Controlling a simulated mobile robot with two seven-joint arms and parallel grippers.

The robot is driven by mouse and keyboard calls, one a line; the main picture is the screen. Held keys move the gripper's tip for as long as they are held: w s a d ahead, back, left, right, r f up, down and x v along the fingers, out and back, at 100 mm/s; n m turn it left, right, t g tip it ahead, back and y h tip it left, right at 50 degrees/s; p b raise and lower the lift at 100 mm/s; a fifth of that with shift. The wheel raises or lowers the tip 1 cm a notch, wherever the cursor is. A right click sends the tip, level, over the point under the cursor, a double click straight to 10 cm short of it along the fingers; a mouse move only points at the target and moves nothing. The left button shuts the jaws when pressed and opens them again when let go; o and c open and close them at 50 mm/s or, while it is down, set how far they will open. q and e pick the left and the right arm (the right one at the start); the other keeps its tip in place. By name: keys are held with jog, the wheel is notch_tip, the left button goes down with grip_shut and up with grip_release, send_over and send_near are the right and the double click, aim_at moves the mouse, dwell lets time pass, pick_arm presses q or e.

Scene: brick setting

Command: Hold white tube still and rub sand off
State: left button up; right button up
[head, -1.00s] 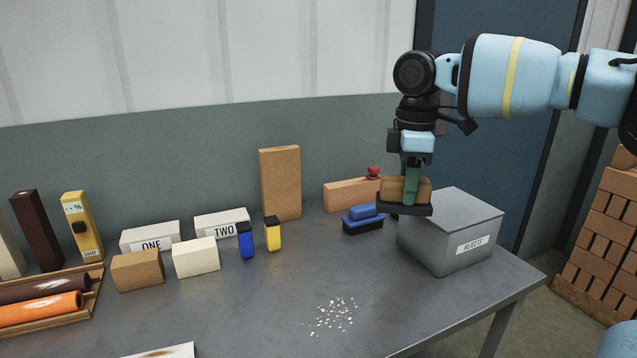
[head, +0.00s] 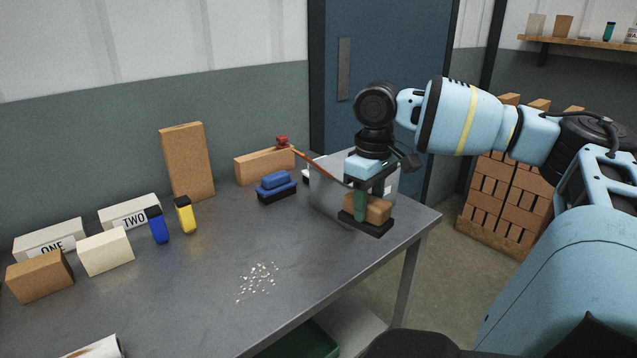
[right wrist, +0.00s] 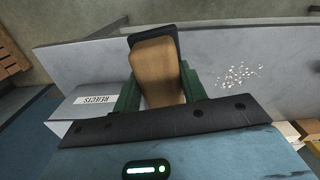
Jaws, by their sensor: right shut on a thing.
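A white tube (head: 95,347) with a brown patch at its end lies at the bottom left of the head view, mostly cut off by the frame edge. My right gripper (head: 368,205) is shut on a tan block with a black base (head: 376,225). It holds the block in front of the grey rejects box, far from the tube. The block (right wrist: 158,75) also shows between the green fingers in the right wrist view. Pale grains (head: 257,282) lie scattered on the table's middle. My left gripper is not in view.
The grey rejects box (head: 325,193) stands at the table's right end, partly hidden by my gripper. A blue brush (head: 276,187), yellow (head: 185,215) and blue (head: 157,226) small items, and several blocks stand along the back. The front middle of the table (head: 200,315) is clear.

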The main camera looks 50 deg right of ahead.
jog(key=shift+a+f, duration=0.25)
jog(key=shift+a, duration=0.15)
jog(key=shift+s, duration=0.1)
jog(key=shift+a+f, duration=0.2)
jog(key=shift+a, duration=0.05)
